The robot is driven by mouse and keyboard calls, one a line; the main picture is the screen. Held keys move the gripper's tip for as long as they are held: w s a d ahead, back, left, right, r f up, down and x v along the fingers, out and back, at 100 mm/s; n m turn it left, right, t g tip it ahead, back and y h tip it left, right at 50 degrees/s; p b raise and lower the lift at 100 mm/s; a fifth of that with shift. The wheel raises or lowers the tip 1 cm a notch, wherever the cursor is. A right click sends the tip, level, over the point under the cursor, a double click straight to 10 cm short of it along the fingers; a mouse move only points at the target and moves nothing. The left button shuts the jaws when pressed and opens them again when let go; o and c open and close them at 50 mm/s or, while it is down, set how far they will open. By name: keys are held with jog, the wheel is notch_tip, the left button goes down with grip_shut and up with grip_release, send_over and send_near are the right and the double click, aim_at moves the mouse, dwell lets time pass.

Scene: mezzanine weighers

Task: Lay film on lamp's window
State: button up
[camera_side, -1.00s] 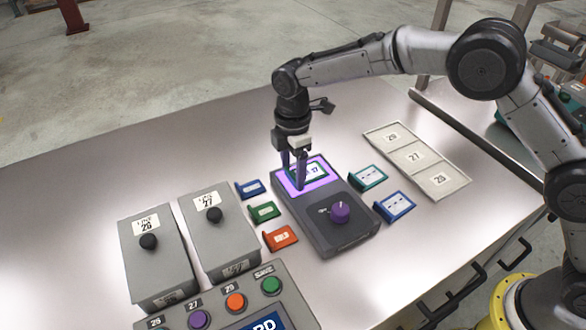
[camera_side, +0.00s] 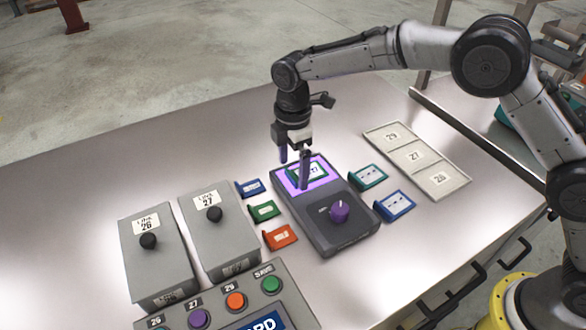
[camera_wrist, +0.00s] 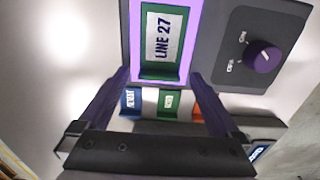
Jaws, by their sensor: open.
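The lamp (camera_side: 345,238) is a dark grey box with a purple knob (camera_side: 340,211) and a window (camera_side: 290,185) glowing purple. A green-framed film (camera_side: 317,170) lies on the window; in the wrist view this film (camera_wrist: 163,38) reads "LINE 27", with purple glow along both long sides. My gripper (camera_side: 294,173) is open over the window, its fingers apart and clear of the film in the wrist view (camera_wrist: 160,76). In the side view one finger hides part of the film.
Blue, green and orange-red films (camera_side: 264,211) lie left of the lamp, teal and blue ones (camera_side: 395,206) right of it. A tray (camera_side: 440,185) marked 29, 27, 28 lies at right. Two grey boxes (camera_side: 218,240) and a button panel (camera_side: 252,300) stand at front left.

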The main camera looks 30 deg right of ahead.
notch_tip(320, 180, up, 11)
dwell(0.3)
jog(key=s+d+r+m+t, duration=0.2)
jog(key=s+d+r+m, duration=0.3)
jog(key=s+d, duration=0.25)
jog(key=s+d+r+m+t, duration=0.1)
jog(key=s+d+r+m, duration=0.3)
jog(key=s+d+r, duration=0.4)
jog(key=s+d+f+m+t, duration=0.1)
jog(key=s+d+f+m, duration=0.3)
jog(key=s, duration=0.4)
jog(key=s+d+f+m+t, duration=0.1)
jog(key=s+d+f+m, duration=0.3)
jog(key=s, duration=0.4)
jog(key=shift+s+f+m+t, duration=0.3)
jog(key=shift+f+m, duration=0.15)
jog(key=shift+m, duration=0.05)
